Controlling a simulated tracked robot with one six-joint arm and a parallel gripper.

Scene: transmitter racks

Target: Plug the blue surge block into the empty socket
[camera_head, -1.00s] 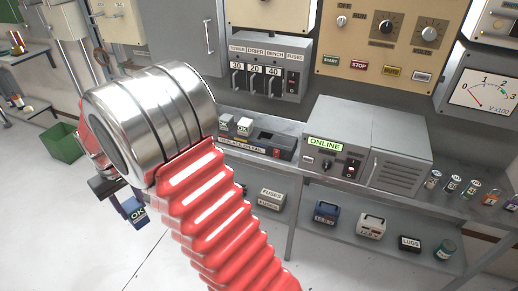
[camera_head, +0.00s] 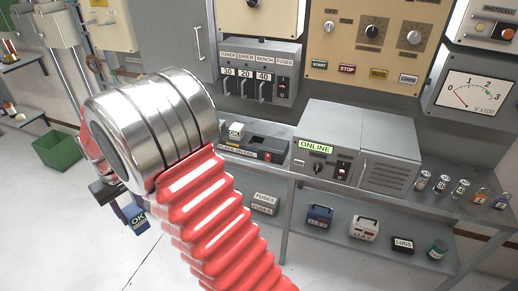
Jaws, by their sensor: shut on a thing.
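The blue surge block (camera_head: 136,218), with a pale OK label on its face, hangs at the lower left beyond my arm. My gripper (camera_head: 118,199) is shut on it; the dark jaws show only partly behind my silver arm joint. The block is held in the air, well apart from the shelf. The socket strip (camera_head: 238,154), labelled about replacing on fail, lies on the bench shelf to the right. A white block with an OK label (camera_head: 236,131) sits in it. A dark recess (camera_head: 266,141) to its right looks empty. My arm hides the strip's left end.
The grey ONLINE unit (camera_head: 316,146) stands right of the strip, with small canisters (camera_head: 441,185) and padlocks farther right. A fuse panel (camera_head: 258,72) is above. Boxes (camera_head: 364,229) fill the lower shelf. A green bin (camera_head: 58,150) stands on the floor at left.

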